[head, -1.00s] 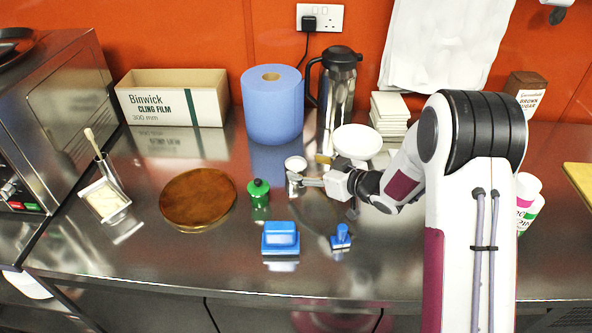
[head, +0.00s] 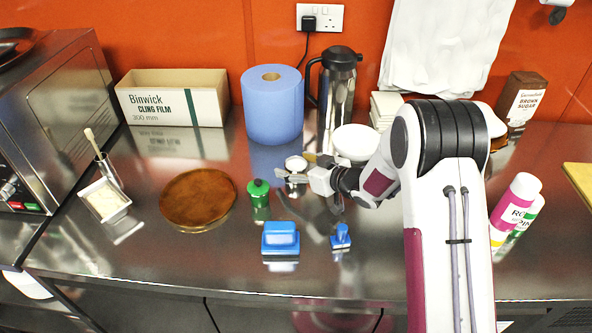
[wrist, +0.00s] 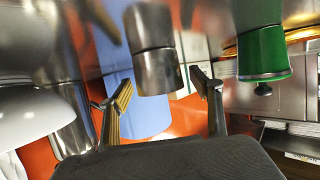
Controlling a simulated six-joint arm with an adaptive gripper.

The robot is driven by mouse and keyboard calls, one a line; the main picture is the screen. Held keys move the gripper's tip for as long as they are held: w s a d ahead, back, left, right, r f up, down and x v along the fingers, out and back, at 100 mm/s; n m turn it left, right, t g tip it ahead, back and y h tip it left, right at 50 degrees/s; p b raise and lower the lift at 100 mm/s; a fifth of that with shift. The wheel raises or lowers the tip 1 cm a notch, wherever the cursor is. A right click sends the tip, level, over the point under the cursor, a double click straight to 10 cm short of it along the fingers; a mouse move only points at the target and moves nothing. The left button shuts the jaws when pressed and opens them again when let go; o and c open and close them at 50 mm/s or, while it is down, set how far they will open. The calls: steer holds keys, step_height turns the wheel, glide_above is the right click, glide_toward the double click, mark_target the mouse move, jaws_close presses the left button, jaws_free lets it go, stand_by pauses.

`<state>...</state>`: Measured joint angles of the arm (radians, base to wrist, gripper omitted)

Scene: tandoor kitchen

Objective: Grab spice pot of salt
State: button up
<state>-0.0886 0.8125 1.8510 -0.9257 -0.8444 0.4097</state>
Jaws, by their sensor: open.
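A small steel pot (head: 295,164) with a white top stands on the counter in front of the blue roll; no label is readable, so I cannot confirm it is salt. My gripper (head: 299,171) is open, its fingers reaching left beside this pot. In the wrist view the steel pot (wrist: 155,62) appears between the two open fingertips (wrist: 161,86), with gaps on both sides. A green pot with a knobbed lid (head: 258,195) stands left of my gripper; it also shows at the right of the wrist view (wrist: 264,54).
The blue paper roll (head: 272,112) and steel flask (head: 338,95) stand behind. A white bowl (head: 357,143) is close to my wrist. A blue block (head: 280,238) and blue stamp-like item (head: 341,236) lie in front. A brown round board (head: 197,197) lies left.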

mark_target(296, 164)
stand_by(0.5)
steer(key=c, duration=1.2)
steer(key=shift+c, duration=0.2)
steer(key=shift+r, duration=0.1)
steer(key=shift+r, duration=4.9)
